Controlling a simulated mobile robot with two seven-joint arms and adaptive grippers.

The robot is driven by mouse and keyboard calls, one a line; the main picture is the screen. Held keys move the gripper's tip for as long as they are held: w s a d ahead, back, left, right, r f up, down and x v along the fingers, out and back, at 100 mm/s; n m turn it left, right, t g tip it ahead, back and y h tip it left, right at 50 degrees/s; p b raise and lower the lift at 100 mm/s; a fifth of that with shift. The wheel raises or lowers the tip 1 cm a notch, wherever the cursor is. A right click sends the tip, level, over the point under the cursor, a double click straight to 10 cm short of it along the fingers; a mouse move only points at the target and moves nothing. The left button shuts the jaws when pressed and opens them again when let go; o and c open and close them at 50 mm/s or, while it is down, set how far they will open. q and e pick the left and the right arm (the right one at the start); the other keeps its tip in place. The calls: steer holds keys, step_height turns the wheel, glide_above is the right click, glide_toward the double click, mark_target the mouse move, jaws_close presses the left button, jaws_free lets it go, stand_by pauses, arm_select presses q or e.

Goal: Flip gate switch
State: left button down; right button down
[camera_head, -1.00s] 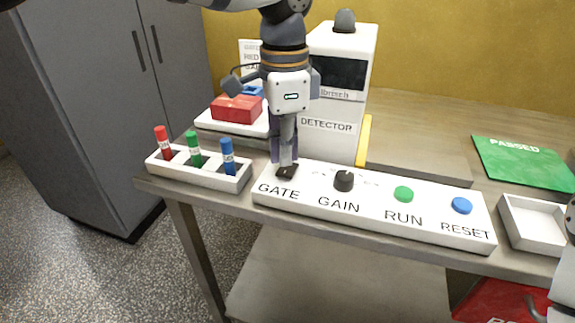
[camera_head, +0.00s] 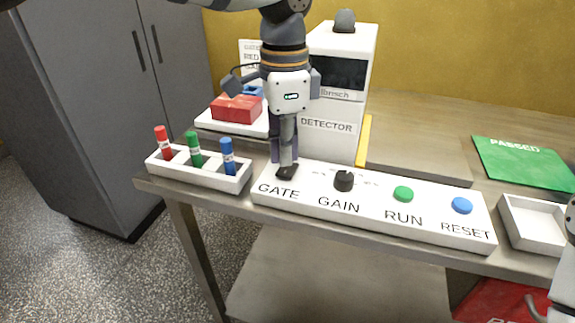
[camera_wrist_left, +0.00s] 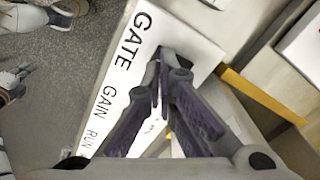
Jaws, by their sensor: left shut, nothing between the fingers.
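The white control panel (camera_head: 375,205) lies along the table's front edge, with GATE, GAIN, RUN and RESET labels. My left gripper (camera_head: 286,168) points down at the GATE end, its fingers shut and empty. The dark gate switch (camera_head: 286,174) is mostly hidden under the fingertips, so I cannot tell its position or whether they touch it. In the left wrist view, the closed fingertips (camera_wrist_left: 168,62) are beside the GATE lettering on the panel (camera_wrist_left: 152,30). Part of my right arm shows at the right edge; its fingers are out of frame.
A black GAIN knob (camera_head: 344,181), green RUN button (camera_head: 403,194) and blue RESET button (camera_head: 462,205) are right of the gripper. A marker rack (camera_head: 205,178) stands left. The detector (camera_head: 330,140) is behind. An empty white tray (camera_head: 530,237) is at right.

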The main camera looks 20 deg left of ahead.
mark_target(285, 172)
arm_select(q)
steer(key=shift+f, duration=1.3)
stand_by(0.5)
steer(key=shift+r, duration=3.55)
